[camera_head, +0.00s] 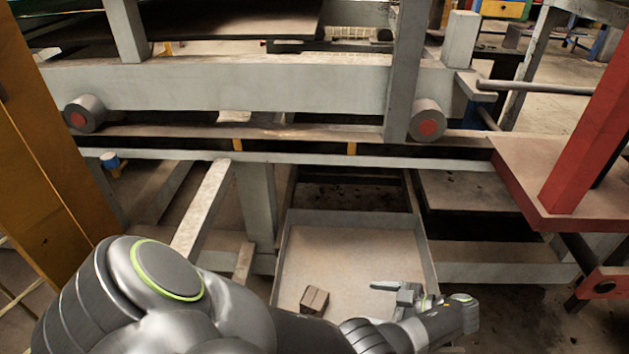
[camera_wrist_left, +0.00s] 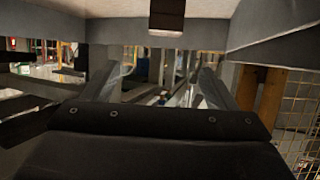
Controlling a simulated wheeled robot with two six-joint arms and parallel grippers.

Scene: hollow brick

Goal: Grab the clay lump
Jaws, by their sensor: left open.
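The clay lump (camera_head: 314,300) is a small brown block on the floor of a pale, shallow metal tray (camera_head: 360,237), near the tray's front left. In the left wrist view the clay lump (camera_wrist_left: 166,17) shows at the top middle, beyond the fingers and in line with the gap between them. My left gripper (camera_head: 388,292) is inside the tray area, to the right of the lump. Its fingers are apart and empty, with a clear gap to the lump; they also show spread in the left wrist view (camera_wrist_left: 160,82). My right gripper is not in view.
The tray's raised side walls stand close around my left gripper. A grey machine frame (camera_head: 240,88) with rollers (camera_head: 426,120) crosses behind and above the tray. A red post and plate (camera_head: 545,185) stand at right, a yellow-brown post (camera_head: 45,150) at left. Most of the tray floor is bare.

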